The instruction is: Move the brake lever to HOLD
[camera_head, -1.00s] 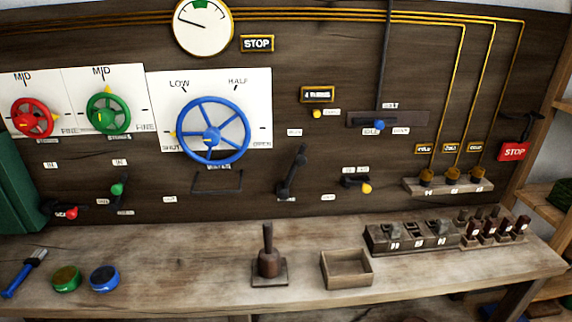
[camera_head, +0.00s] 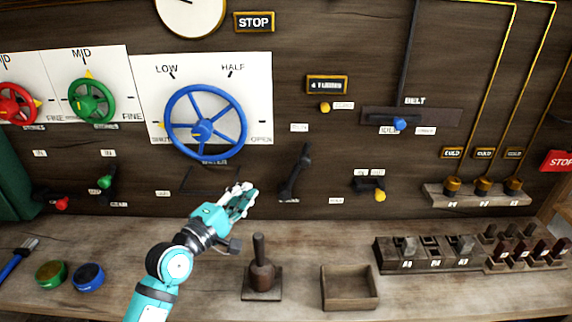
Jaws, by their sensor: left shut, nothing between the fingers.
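A black lever (camera_head: 295,173) is mounted on the dark wooden panel, right of the blue wheel. Its upper end leans slightly right, near a small label (camera_head: 299,127); another label (camera_head: 336,200) is at its lower right. The labels are too small to read, so I cannot confirm which lever is the brake or where HOLD is. My left gripper (camera_head: 245,193) is shut and empty, below the blue wheel and left of the black lever, apart from it in the picture. My right gripper is not in view.
The blue wheel (camera_head: 205,131) is above the gripper. A yellow-knobbed lever (camera_head: 379,195) and blue-knobbed belt lever (camera_head: 400,124) are to the right. On the bench (camera_head: 205,290) stand a wooden-handled tool (camera_head: 262,274), an open box (camera_head: 349,299) and a block of switches (camera_head: 392,262).

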